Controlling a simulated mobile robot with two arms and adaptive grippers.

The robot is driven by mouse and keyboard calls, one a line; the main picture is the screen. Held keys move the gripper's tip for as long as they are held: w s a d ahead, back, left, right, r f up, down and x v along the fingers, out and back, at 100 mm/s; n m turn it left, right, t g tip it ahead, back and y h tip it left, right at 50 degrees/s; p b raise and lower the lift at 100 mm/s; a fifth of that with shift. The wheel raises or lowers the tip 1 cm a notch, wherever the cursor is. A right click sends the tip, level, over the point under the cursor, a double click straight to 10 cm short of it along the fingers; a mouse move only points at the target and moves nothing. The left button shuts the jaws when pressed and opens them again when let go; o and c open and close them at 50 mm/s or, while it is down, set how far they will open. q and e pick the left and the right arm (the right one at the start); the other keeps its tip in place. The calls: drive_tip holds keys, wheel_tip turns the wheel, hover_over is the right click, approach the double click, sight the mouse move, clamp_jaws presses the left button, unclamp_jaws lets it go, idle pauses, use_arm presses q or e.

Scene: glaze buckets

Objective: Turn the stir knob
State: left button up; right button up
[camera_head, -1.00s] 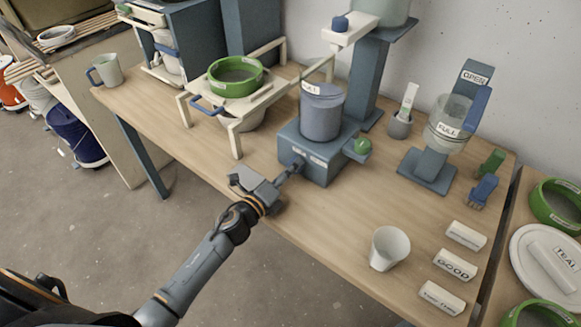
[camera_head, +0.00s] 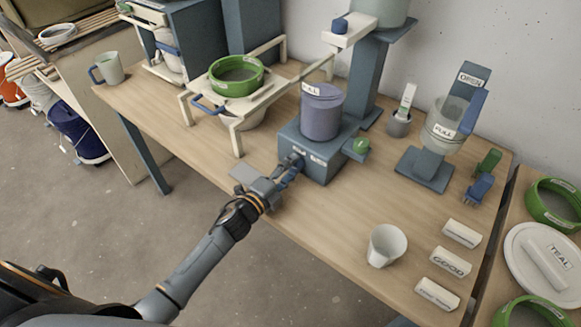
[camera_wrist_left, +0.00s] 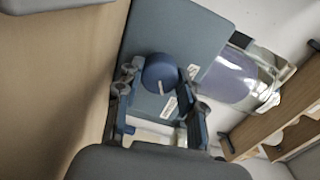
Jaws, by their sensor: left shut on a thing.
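The stir knob is a round blue knob (camera_wrist_left: 162,73) with a pale mark, on the front of a blue-grey base box (camera_head: 318,152). My left gripper (camera_head: 293,166) reaches it from the front left. In the left wrist view the fingers (camera_wrist_left: 160,112) stand on both sides of the knob, and the gripper is shut on it. In the head view the fingers partly hide the knob. My right gripper is not in view.
A cream rack with a green ring (camera_head: 236,76) stands to the left. A white cup (camera_head: 386,245) and several labelled blocks (camera_head: 449,262) lie right, near the front edge. The tabletop between is clear.

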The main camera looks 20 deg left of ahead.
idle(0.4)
use_arm(q)
drive_tip(key=o, duration=1.2)
drive_tip(key=shift+c, duration=0.2)
drive_tip(key=v, duration=1.2)
drive_tip(key=shift+f, duration=0.1)
